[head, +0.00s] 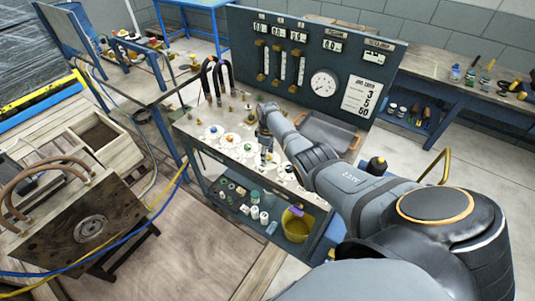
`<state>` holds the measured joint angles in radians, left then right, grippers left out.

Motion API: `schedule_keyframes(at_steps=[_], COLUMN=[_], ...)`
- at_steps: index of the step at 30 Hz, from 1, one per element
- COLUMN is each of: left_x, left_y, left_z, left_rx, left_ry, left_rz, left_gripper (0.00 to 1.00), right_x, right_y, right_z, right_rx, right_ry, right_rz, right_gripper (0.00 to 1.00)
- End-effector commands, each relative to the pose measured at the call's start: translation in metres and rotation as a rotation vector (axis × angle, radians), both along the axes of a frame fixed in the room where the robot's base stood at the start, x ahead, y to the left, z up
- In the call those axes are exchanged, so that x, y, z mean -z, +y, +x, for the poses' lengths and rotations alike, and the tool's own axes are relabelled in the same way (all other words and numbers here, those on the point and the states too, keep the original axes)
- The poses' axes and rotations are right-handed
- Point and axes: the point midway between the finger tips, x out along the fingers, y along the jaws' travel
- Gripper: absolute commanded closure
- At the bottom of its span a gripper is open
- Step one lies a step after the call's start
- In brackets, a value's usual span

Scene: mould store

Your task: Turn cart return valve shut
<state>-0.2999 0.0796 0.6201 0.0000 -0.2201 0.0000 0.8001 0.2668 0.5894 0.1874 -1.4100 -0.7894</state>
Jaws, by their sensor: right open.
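The cart (183,127) stands in the middle with a dark upright panel of flow tubes, a round gauge (323,85) and small displays. I cannot tell which is the return valve. My arm hides part of the top. My left gripper is out of view.
Black looped hoses (215,75) rise at the cart's back left, and a metal tray (326,131) lies at its right. Bottles and a yellow bucket (296,225) sit on the lower shelf. A wooden mould block (80,215) with hoses stands at the left.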

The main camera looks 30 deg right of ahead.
Motion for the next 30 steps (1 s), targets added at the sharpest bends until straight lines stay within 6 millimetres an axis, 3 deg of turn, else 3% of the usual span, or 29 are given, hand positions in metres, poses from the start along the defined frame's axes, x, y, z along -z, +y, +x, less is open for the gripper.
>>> schedule_keyframes(at_steps=[7, 15, 19, 24, 30], left_x=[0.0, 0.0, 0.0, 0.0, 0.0], left_y=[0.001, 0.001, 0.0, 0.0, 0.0], left_z=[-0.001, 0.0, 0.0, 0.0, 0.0], left_rx=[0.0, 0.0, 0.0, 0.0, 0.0], left_ry=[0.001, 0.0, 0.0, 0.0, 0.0], left_rz=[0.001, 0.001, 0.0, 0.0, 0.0], left_gripper=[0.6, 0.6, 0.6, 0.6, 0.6], right_x=[-0.019, -0.084, -0.107, -0.119, -0.12], right_y=[-0.001, -0.001, 0.0, 0.0, 0.0], right_z=[0.001, 0.001, 0.001, 0.0, 0.0], right_rx=[0.001, 0.0, 0.0, 0.0, 0.0], right_ry=[-0.003, -0.004, -0.003, 0.0, 0.0], right_rz=[-0.001, -0.002, -0.001, 0.0, 0.0], right_gripper=[0.47, 0.47, 0.47, 0.47, 0.47])
